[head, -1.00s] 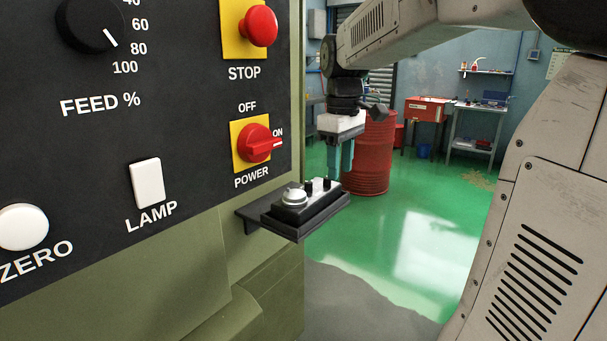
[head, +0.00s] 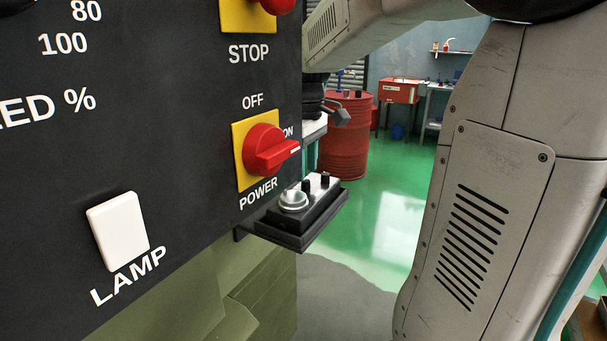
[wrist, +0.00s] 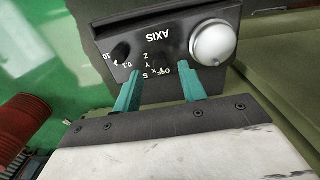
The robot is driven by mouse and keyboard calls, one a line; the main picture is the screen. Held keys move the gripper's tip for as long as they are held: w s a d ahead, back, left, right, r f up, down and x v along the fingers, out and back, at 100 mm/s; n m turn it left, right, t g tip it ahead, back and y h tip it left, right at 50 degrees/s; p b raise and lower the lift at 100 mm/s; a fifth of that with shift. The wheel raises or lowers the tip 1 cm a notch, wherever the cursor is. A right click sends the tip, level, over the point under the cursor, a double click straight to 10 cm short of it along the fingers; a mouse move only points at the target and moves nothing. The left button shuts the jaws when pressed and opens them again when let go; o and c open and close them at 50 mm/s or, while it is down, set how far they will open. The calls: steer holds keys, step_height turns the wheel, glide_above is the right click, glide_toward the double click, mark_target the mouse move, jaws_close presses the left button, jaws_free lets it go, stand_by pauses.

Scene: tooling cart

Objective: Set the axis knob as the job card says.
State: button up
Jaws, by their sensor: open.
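A small dark pendant box (head: 300,214) sits on a shelf at the panel's lower right edge. It carries a silver dial (head: 293,200) and two black knobs; the nearer one is the axis knob (head: 306,186). In the wrist view the box's face reads AXIS, with OFF, X, Y, Z and 0.1, 10 marks. The second knob (wrist: 120,53) is left there. My gripper (wrist: 162,72) is open, its teal fingers over the box's face, either side of the axis marks. The axis knob's pointer is not readable. No job card is readable.
A red drum (head: 345,140) stands behind. Green floor is clear to the right.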

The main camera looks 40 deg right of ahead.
mark_target(306, 184)
steer(key=shift+f, duration=1.4)
jaws_close()
